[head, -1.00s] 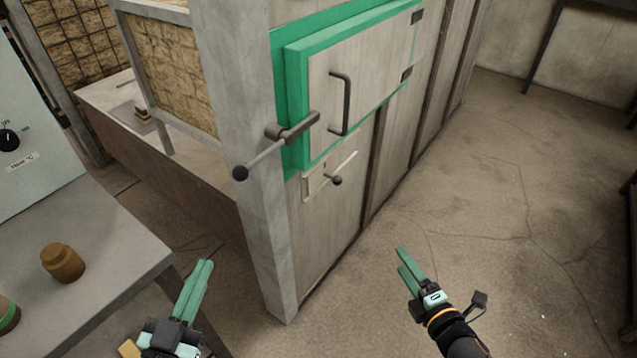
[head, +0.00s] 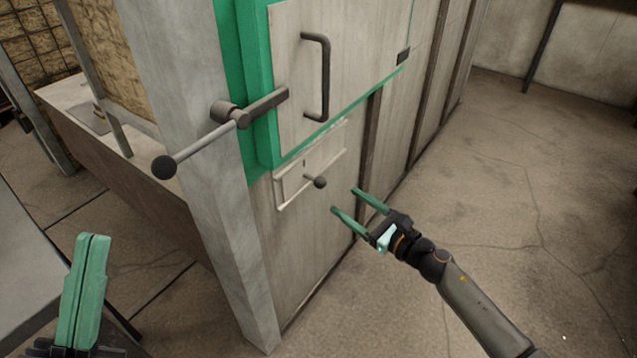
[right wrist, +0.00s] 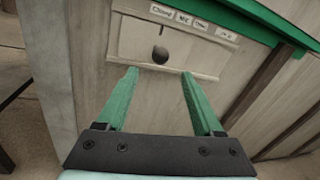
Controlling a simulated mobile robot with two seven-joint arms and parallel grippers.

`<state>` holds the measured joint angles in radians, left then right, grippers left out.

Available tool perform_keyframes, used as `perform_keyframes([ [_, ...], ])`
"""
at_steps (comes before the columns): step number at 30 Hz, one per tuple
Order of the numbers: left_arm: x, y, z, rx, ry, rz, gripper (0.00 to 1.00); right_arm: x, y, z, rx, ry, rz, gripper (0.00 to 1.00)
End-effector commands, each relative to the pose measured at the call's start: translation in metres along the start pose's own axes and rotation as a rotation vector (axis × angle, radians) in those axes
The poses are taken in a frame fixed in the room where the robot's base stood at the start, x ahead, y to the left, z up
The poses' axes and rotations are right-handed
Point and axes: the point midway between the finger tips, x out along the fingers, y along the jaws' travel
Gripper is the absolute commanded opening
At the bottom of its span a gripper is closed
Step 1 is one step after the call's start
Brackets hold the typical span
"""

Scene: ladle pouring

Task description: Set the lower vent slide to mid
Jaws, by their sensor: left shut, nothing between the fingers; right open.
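The lower vent slide is a pale plate (head: 292,186) set in the furnace wall below the green-framed door, with a dark round knob (head: 319,182) on a short stem. My left gripper (head: 92,238) is shut and empty at the lower left.
The door (head: 350,60) has a dark handle (head: 325,75) and a latch lever with a ball end (head: 165,167) jutting left, above the vent. A grey post (head: 205,150) stands left of the vent. Floor at right is clear. A grey table (head: 25,260) is at the left edge.

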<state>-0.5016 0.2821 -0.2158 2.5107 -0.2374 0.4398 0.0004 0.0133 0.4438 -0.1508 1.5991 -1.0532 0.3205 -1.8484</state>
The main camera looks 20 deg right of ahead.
Motion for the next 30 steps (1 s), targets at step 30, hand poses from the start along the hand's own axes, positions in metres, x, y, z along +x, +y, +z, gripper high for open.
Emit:
perform_keyframes([
  [30,-0.007,0.004,0.007,-0.017,-0.005,0.001,0.0,0.1,0.0,0.0,0.004,0.0,-0.001,0.67],
])
